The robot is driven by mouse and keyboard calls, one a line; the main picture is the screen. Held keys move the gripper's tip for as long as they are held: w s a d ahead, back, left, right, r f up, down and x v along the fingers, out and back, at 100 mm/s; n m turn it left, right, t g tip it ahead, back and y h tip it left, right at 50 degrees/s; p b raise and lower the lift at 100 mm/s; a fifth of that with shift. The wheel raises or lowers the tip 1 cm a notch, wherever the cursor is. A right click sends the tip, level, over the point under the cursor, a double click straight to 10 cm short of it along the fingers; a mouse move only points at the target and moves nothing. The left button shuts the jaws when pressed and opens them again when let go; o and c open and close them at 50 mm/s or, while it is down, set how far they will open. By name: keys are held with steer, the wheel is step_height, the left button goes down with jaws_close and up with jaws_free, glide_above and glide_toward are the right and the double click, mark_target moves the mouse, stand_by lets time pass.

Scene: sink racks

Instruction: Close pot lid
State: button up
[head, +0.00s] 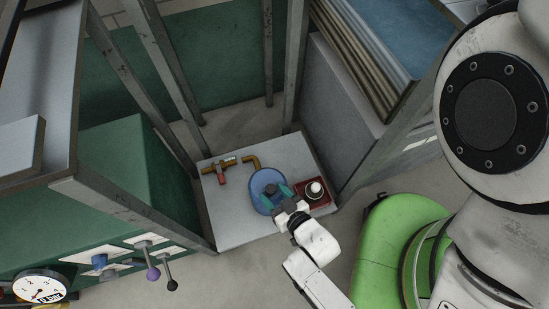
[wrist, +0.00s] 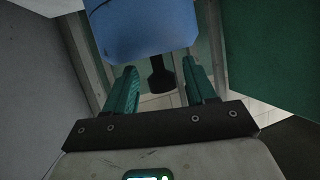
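A blue round pot (head: 264,177) stands on the light grey sink-top, and a dark knob (head: 270,188) shows on it. I cannot tell the lid's edge from the pot or how it sits. My gripper (head: 279,192) is at the pot, its teal fingers to either side of the knob. In the wrist view the blue body (wrist: 142,30) fills the top middle, and the dark knob (wrist: 160,77) lies between the fingertips of my gripper (wrist: 162,80). The fingers are apart, with visible gaps to the knob on both sides.
A yellow-brown tap with a red part (head: 221,179) is left of the pot. A dark red tray (head: 325,199) with a white-topped round item (head: 315,188) is close on the right. Grey metal posts (head: 296,65) rise behind. The front left of the sink-top (head: 228,228) is clear.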

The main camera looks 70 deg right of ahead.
steer(key=shift+r, duration=0.15)
steer(key=shift+s+a+r, duration=0.1)
steer(key=p+v, duration=0.3)
steer(key=v, duration=0.7)
steer(key=shift+s, duration=0.15)
steer(key=shift+a, duration=0.15)
